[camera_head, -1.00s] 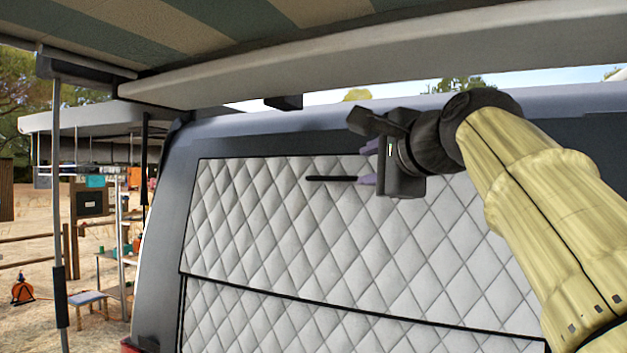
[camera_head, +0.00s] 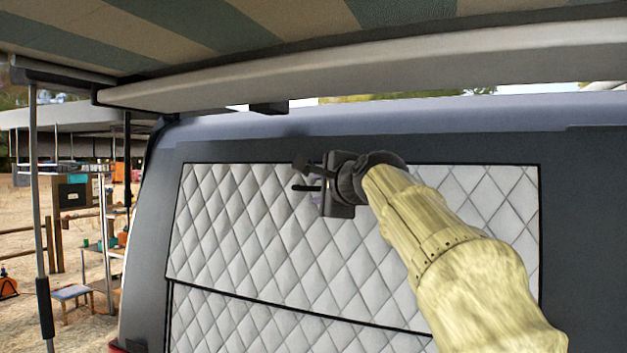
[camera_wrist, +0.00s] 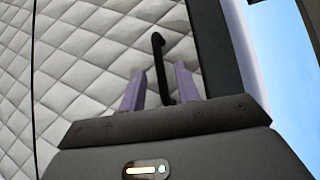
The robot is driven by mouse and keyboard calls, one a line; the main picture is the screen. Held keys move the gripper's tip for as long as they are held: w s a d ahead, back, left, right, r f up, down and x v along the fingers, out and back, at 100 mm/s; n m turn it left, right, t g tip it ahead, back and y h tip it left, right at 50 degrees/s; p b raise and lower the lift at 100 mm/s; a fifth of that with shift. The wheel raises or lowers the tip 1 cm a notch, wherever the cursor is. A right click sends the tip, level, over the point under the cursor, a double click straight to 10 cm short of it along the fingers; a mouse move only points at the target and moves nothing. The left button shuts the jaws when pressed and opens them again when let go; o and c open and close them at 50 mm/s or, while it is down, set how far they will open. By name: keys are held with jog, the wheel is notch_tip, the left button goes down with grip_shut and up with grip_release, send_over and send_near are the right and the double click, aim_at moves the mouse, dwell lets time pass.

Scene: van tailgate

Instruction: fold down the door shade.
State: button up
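The door shade is a pale grey quilted panel (camera_head: 225,215) with a dark edge, standing against the van's rear door. A black bar-shaped handle (camera_head: 300,187) is near the shade's top, and only its left end shows past my gripper in the head view. My gripper (camera_head: 318,182) is at the handle in front of the shade. In the wrist view, my gripper's (camera_wrist: 158,72) two purple fingers stand apart. The black handle (camera_wrist: 158,62) runs between them, with a gap visible on its left side. Contact on the right side is unclear.
A white rail (camera_head: 400,75) and a striped awning (camera_head: 290,22) hang above the door. A thin pole (camera_head: 38,200) stands at the left. Stalls and a small stool (camera_head: 72,293) are farther off on sandy ground.

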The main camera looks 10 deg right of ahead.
aim_at(315, 189)
jog(key=p+x, duration=0.1)
jog(key=x, duration=0.2)
jog(key=shift+w, duration=0.4)
jog(key=shift+a, duration=0.1)
jog(key=shift+c, duration=0.2)
grip_shut()
jog(key=shift+f, duration=0.15)
